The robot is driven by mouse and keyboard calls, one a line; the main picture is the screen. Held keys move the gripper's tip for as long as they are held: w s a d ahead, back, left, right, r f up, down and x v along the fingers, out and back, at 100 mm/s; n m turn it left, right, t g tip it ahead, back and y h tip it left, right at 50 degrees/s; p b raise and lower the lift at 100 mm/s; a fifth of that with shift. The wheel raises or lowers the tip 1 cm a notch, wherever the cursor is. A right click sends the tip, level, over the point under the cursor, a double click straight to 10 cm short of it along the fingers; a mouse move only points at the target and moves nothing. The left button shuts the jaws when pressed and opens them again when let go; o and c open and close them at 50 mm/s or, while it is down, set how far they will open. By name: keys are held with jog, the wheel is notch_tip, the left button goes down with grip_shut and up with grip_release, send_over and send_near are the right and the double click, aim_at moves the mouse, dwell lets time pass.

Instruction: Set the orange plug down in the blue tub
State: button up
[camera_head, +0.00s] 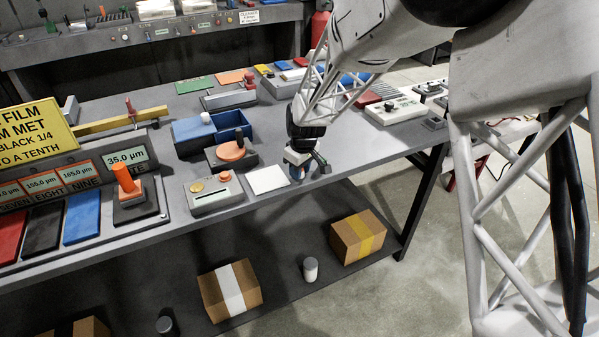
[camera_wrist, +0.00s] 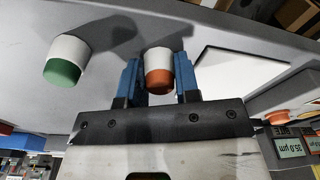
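The orange plug (camera_wrist: 159,76), white with an orange end, is between the two blue fingers of my gripper (camera_wrist: 158,82) in the wrist view. Narrow gaps show beside the plug, so the gripper looks open around it. In the head view my gripper (camera_head: 303,170) is low at the table's front edge, right of a white square pad, and mostly hides the plug. The blue tub (camera_head: 245,139) stands farther back and to the left. Its right part looks open and dark inside; a lighter blue surface with a white round piece (camera_head: 206,117) covers its left part.
A white plug with a green end (camera_wrist: 64,66) stands beside the orange one. The white pad (camera_head: 268,179) lies left of my gripper.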

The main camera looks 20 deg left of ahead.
jog(key=shift+c, duration=1)
jog(key=shift+r, duration=0.15)
jog(key=shift+r, duration=1.35)
jog(key=shift+s+d+r, duration=0.1)
jog(key=shift+s+r, duration=0.1)
jog(key=shift+r, duration=0.15)
jog(key=s+d+r, duration=0.1)
jog(key=s+d, duration=0.7)
jog(key=s, duration=0.5)
jog(key=shift+d+r, duration=0.15)
jog(key=shift+d, duration=0.1)
jog(key=shift+a, duration=0.1)
